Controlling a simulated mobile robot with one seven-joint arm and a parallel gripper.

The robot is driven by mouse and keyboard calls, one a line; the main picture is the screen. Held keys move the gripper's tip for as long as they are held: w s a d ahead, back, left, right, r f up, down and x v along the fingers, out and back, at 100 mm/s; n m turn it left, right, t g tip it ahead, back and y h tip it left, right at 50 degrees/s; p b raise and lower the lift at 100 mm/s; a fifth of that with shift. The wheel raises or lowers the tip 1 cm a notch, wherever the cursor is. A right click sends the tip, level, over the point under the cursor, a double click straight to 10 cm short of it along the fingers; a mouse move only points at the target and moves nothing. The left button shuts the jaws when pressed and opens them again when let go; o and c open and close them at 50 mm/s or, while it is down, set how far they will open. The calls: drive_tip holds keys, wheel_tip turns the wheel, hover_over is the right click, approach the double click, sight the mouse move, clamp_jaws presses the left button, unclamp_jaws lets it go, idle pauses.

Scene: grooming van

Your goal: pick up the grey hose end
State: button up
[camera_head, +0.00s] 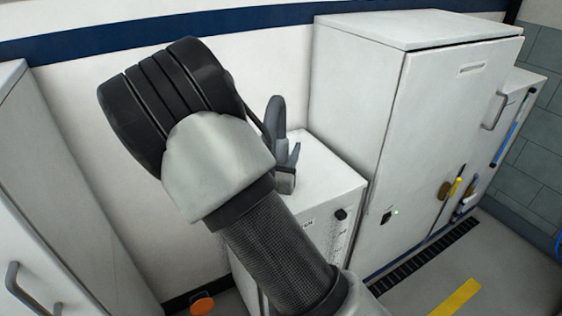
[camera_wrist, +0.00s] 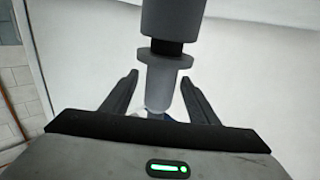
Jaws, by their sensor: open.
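In the wrist view the grey hose end (camera_wrist: 163,82) hangs upright between the two dark fingers of my gripper (camera_wrist: 160,79). It has a pale grey tapered body, a black band above and a thicker dark grey part at the top. My gripper is open, with gaps on both sides of the hose end; I cannot tell how far beyond the fingertips it is. In the head view a grey curved shape, seemingly the hose (camera_head: 276,118), stands over the small white cabinet (camera_head: 335,185). My arm hides most of my gripper there.
Another white cabinet (camera_head: 60,200) is at the left. An orange round thing (camera_head: 202,304) lies low. Floor with a yellow stripe (camera_head: 457,297) is open at lower right.

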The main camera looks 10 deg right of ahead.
drive_tip(key=c, duration=1.4)
drive_tip(key=shift+o, duration=0.2)
drive_tip(key=shift+r, duration=0.1)
wheel_tip(320, 180, up, 11)
drive_tip(key=p, duration=0.3)
drive_tip(key=shift+r, duration=0.1)
wheel_tip(320, 180, up, 3)
drive_tip(key=p, duration=0.2)
drive_tip(key=shift+p, duration=0.4)
drive_tip(key=shift+w, duration=0.1)
